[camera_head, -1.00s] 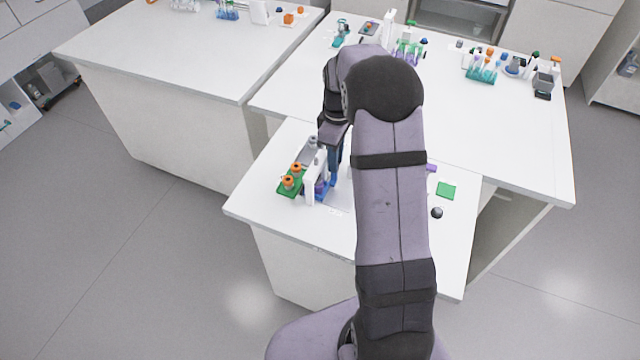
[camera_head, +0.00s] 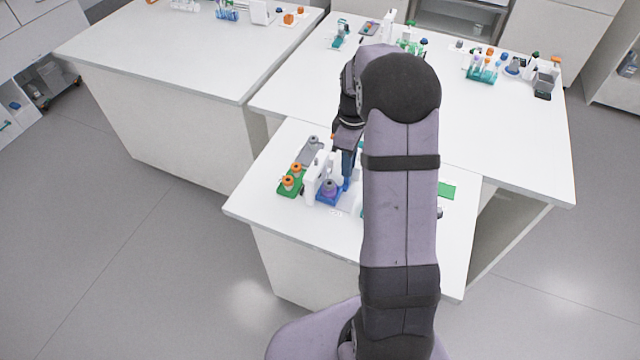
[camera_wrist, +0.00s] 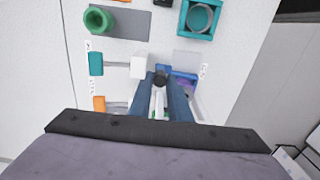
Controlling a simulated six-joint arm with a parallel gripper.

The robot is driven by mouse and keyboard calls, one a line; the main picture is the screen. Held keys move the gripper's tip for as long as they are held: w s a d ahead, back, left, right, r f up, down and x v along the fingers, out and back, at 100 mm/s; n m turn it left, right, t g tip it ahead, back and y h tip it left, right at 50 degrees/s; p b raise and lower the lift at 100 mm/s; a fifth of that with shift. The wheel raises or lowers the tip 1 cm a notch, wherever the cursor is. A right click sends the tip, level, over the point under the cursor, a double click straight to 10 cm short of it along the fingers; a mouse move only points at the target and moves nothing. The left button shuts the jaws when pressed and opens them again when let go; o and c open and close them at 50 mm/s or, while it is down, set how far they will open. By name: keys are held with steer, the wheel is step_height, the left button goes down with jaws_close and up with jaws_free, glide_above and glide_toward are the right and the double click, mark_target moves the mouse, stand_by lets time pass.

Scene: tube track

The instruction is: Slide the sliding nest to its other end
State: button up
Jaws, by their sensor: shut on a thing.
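The sliding nest is a blue block (camera_head: 328,197) with a purple round piece in it, on a pale track on the near table in the head view. In the wrist view, part of the blue nest (camera_wrist: 186,76) shows beyond my fingers. My gripper (camera_head: 347,182) is low at the right side of the nest. It also shows in the wrist view (camera_wrist: 160,92), where its blue fingers are closed around a small part with a dark round top (camera_wrist: 160,79). The fingers hide much of the nest.
A white upright piece (camera_head: 311,182) stands just left of the nest. Left of it is a green rack (camera_head: 284,190) with orange-topped pieces. A green square (camera_head: 447,191) lies right of my arm.

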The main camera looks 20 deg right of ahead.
steer(key=shift+s+d, duration=1.25)
steer(key=shift+d, duration=0.05)
steer(key=o, duration=0.6)
steer(key=shift+o, duration=0.2)
steer(key=shift+r, duration=0.1)
steer(key=shift+r+p, duration=2.15)
steer(key=shift+r, duration=0.25)
